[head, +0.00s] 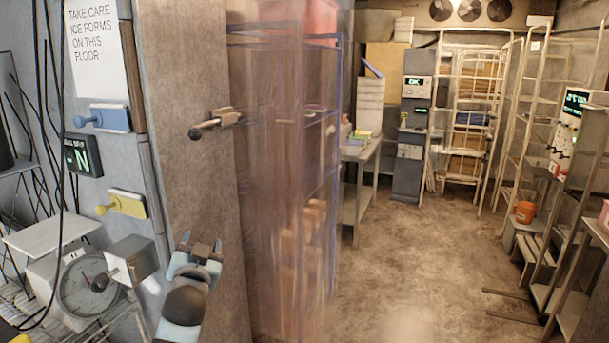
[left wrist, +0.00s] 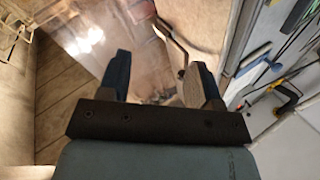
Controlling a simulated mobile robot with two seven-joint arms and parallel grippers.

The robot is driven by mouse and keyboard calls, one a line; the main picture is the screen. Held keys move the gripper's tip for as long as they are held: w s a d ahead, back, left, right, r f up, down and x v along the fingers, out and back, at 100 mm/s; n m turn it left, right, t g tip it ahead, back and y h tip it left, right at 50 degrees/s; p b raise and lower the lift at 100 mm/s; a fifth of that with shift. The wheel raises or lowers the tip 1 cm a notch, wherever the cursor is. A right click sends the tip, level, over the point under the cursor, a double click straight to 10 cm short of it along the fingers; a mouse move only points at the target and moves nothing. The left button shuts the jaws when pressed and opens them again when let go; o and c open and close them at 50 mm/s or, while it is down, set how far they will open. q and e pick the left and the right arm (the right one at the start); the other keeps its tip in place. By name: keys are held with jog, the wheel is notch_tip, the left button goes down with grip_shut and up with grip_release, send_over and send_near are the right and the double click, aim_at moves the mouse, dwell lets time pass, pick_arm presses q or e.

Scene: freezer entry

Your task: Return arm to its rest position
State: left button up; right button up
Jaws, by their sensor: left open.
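My left gripper (head: 202,246) is in the lower left of the head view, in front of the brown wall end beside the doorway. Its two fingers point up and stand apart, with nothing between them. In the left wrist view the gripper (left wrist: 160,82) shows two dark blue fingers spread wide, the right one with a pale inner pad. A bent metal lever (left wrist: 173,40) shows beyond the gap between the fingers; I cannot tell whether it touches them. My right gripper is not in view.
A handle (head: 215,122) juts from the wall end above my left gripper. A clear strip curtain (head: 290,180) hangs right of it. A dial scale (head: 88,287) stands at lower left. Shelving racks (head: 475,110) stand at the back right. The floor (head: 410,250) in the middle is clear.

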pick_arm(q)
jog(key=s+f+g+h, duration=0.2)
jog(key=s+f, duration=0.4)
jog(key=f, duration=0.7)
jog(key=s+d+f+g+h, duration=0.2)
jog(key=s+f+g, duration=0.1)
jog(key=s+f, duration=0.9)
jog(key=s+d+f+g+h, duration=0.2)
jog(key=s+f, duration=0.9)
jog(key=s, duration=0.7)
jog(key=shift+s+f+g+p, duration=0.35)
jog(key=shift+s+f+g, duration=0.05)
jog(key=shift+g, duration=0.3)
jog(key=shift+a, duration=0.1)
